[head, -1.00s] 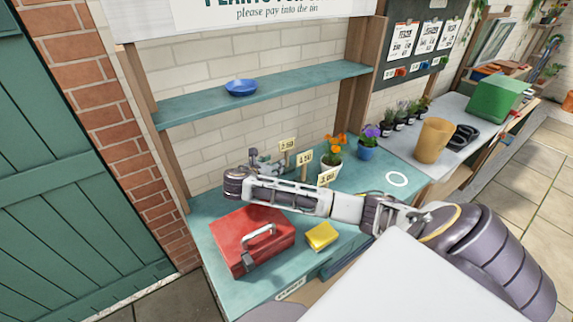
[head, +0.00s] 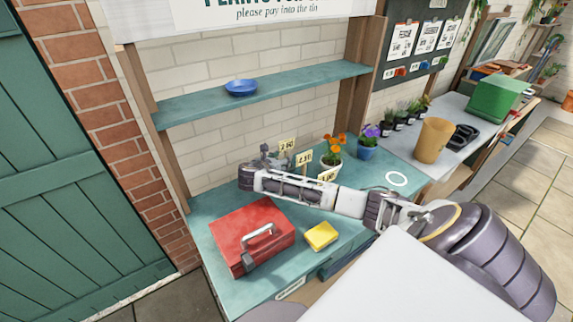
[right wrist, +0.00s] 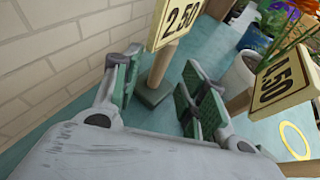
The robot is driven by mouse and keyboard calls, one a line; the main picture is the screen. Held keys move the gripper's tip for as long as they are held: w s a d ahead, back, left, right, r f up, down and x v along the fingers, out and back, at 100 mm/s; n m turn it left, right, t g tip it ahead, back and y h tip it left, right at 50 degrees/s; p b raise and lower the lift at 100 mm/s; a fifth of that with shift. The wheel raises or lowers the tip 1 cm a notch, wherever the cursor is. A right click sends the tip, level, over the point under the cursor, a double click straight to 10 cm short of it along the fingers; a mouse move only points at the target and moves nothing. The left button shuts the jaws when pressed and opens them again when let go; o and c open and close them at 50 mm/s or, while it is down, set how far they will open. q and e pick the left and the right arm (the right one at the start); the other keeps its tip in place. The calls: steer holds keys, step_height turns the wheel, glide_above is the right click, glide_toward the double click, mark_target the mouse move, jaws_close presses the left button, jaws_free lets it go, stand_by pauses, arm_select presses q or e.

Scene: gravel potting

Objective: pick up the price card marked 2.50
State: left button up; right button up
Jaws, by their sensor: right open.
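The price card marked 2.50 (right wrist: 178,22) stands on a wooden post with a dark green base, seen in the right wrist view. It also shows at the back of the bench in the head view (head: 287,145). My right gripper (right wrist: 162,72) is open, with its green-padded fingers on either side of the card's post. I cannot tell whether either finger touches it. The head view shows this gripper (head: 272,160) beside the card, partly hidden. A card marked 4.50 (right wrist: 285,82) stands to the right. My left gripper is not in view.
A third price card (head: 327,176) is partly behind my right arm. Orange flowers in a white pot (head: 331,161) and a purple-flowered blue pot (head: 367,150) stand to the right. A red toolbox (head: 245,232) and yellow sponge (head: 321,236) lie in front. The brick wall is close behind.

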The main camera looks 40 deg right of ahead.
mark_target(287, 155)
steer(key=shift+x, duration=2.6)
steer(key=shift+d+r, duration=0.1)
steer(key=shift+r, duration=0.05)
jaws_close()
